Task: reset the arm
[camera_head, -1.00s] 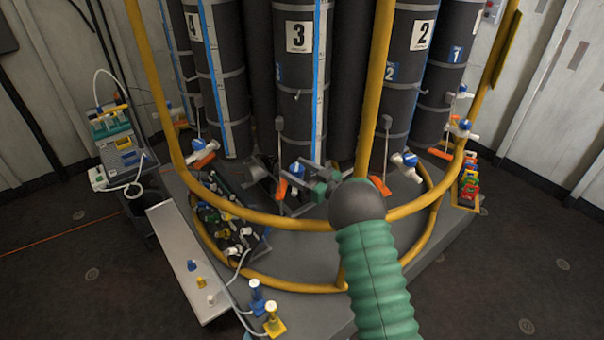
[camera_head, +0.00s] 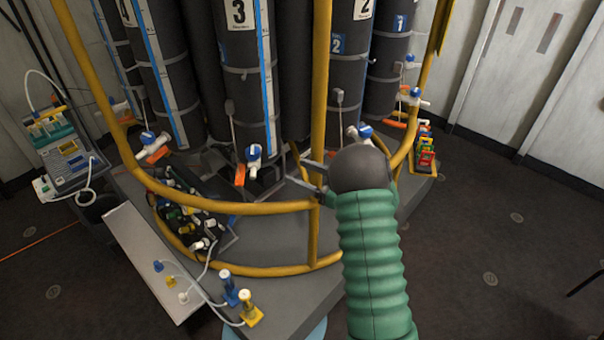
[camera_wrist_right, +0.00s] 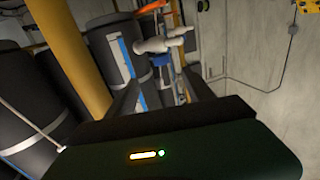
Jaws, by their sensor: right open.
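My right arm, in a green ribbed sleeve, comes up from the bottom of the head view. Its dark wrist hides part of the right gripper (camera_head: 307,172), whose grey fingers point left beside the yellow rail (camera_head: 230,207). The right gripper is open with nothing seen between its fingers. In the right wrist view the two dark fingers (camera_wrist_right: 160,95) stand apart, with a white valve with a blue part (camera_wrist_right: 165,44) beyond them. My left gripper is not in view.
Dark numbered cylinders (camera_head: 245,90) stand inside the yellow rail. A black tray (camera_head: 195,215) of fittings lies inside it. A grey bench (camera_head: 140,255) and a test device (camera_head: 72,160) are at left. Colored padlocks (camera_head: 425,150) hang at right.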

